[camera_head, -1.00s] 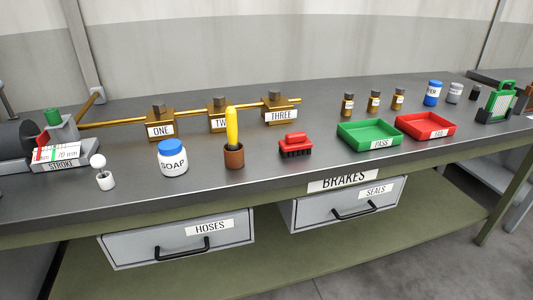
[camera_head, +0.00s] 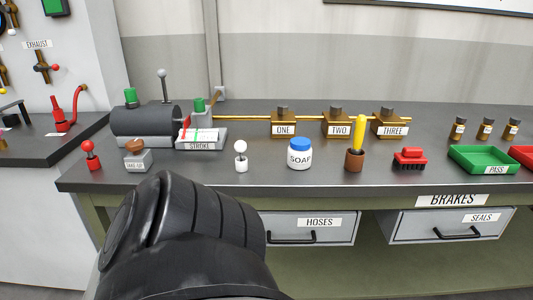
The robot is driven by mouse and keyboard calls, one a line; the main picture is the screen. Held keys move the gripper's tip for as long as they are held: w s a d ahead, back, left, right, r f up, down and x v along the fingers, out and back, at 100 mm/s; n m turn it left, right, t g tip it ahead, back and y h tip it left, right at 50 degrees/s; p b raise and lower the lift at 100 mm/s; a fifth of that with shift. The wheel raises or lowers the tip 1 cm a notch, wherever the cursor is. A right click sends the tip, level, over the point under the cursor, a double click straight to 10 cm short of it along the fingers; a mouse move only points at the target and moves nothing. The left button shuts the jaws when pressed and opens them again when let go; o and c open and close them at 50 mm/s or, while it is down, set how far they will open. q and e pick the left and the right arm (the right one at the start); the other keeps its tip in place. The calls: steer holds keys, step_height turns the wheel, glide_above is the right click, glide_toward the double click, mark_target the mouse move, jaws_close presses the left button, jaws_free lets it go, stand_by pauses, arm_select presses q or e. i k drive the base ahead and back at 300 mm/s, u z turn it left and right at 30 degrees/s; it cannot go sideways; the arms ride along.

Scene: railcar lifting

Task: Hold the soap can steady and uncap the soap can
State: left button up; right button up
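The soap can (camera_head: 300,155) is a white jar labelled SOAP with a blue cap (camera_head: 300,144) on top. It stands upright on the dark workbench (camera_head: 270,178), near the front edge. A black, ribbed part of my own arm fills the lower left of the view, below and left of the can and apart from it. Neither gripper's fingers show in the head view.
A white-knobbed lever (camera_head: 240,157) stands left of the can. A brown cup with a yellow-handled tool (camera_head: 355,150) and a red brush (camera_head: 410,159) stand right. Brass valve blocks (camera_head: 338,122) on a pipe are behind. Drawers (camera_head: 310,228) hang below the bench edge.

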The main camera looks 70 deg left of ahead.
mark_target(298, 160)
steer(key=k, duration=0.5)
steer(key=u, duration=1.15)
